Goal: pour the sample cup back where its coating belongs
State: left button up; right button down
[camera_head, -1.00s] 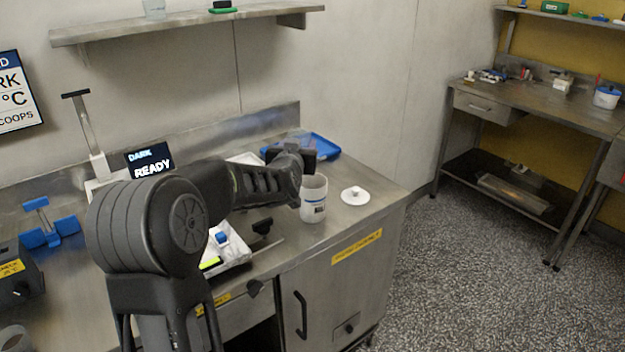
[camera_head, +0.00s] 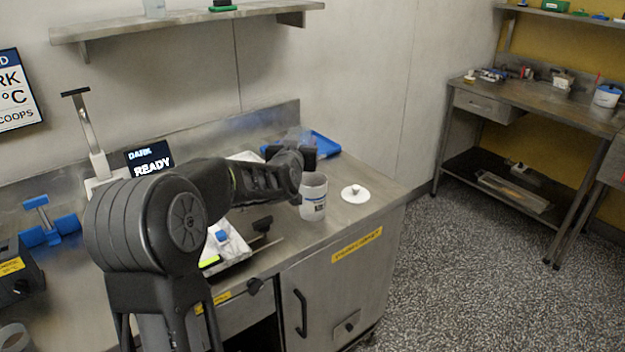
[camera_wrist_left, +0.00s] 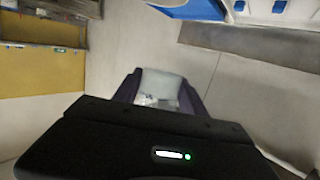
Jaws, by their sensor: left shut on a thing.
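My left gripper (camera_head: 308,148) is above and just behind a white jar (camera_head: 314,200) with a dark-and-blue label near the right end of the steel counter. The jar stands upright and open; its contents cannot be made out. A pale translucent cup (camera_head: 295,134) shows just above the gripper. In the left wrist view the left gripper (camera_wrist_left: 158,92) is shut on this cup (camera_wrist_left: 160,84), one finger on each side. What the cup holds is not visible. A white lid with a knob (camera_head: 355,194) lies right of the jar. My right gripper is not in view.
A blue tray (camera_head: 324,147) lies behind the gripper. A white tray (camera_head: 234,262) with small items is partly behind my arm. A second bench (camera_head: 540,108) stands at the far right, past open floor.

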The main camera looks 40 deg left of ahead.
pick_arm(q)
jog(key=shift+r, duration=0.1)
notch_tip(320, 180, up, 5)
jog(key=p, duration=0.4)
dwell(0.6)
jog(key=shift+s+a+r+y, duration=0.15)
jog(key=shift+r+y, duration=0.15)
jog(key=shift+r, duration=0.3)
jog(key=s+d+f+m+h, duration=0.1)
jog(key=d+f+m+h, duration=0.1)
jog(key=d+f, duration=0.4)
jog(key=s+d+f+m+t+h, duration=0.1)
jog(key=d+f+h, duration=0.2)
jog(key=d+f, duration=0.4)
jog(key=s+d+f+m+t+h, duration=0.1)
jog(key=d+f, duration=0.6)
jog(key=d, duration=1.3)
jog(key=shift+s+d+m+h, duration=0.25)
jog(key=shift+m+h, duration=0.55)
jog(key=shift+h, duration=0.3)
